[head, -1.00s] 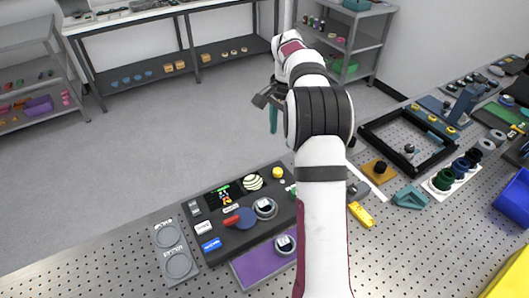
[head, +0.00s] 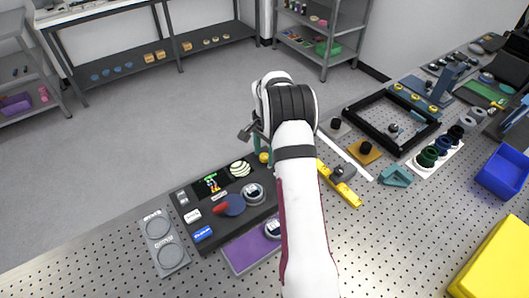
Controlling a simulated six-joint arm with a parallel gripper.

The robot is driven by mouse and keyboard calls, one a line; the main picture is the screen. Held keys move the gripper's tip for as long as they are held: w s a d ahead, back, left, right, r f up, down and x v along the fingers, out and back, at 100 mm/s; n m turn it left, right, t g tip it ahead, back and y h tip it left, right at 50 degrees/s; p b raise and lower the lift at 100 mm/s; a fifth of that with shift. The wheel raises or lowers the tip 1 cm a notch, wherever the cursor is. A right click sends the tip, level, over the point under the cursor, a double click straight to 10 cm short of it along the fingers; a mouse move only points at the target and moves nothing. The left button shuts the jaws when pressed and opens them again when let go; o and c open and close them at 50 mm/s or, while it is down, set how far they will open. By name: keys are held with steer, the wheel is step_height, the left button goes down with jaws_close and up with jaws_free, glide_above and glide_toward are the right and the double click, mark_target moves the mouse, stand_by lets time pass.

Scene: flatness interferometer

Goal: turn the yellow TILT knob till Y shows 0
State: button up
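The dark interferometer console (head: 213,240) stands on the perforated bench at lower middle. Its black display (head: 209,184) shows coloured characters too small to read, so I cannot tell Y. A round striped fringe window (head: 239,168) is beside the display. A yellow knob (head: 264,157) shows at the console's far right corner; its label is not legible. My gripper (head: 257,146), with teal fingers, is at or just above this knob and partly covers it. I cannot tell whether it touches the knob or whether the fingers are open. My arm hides the console's right side.
A blue disc (head: 236,204) with a red part and a round silver piece (head: 253,194) sit on the console. A purple pad (head: 242,256) lies in front. A grey two-ring tray (head: 167,258) is left. A yellow bar (head: 348,194) and black frame (head: 375,110) are right of my arm.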

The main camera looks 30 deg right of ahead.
jaws_close()
steer(key=shift+n, duration=0.4)
steer(key=n, duration=0.4)
steer(key=shift+n, duration=2.4)
steer(key=shift+o, duration=0.9)
jaws_free()
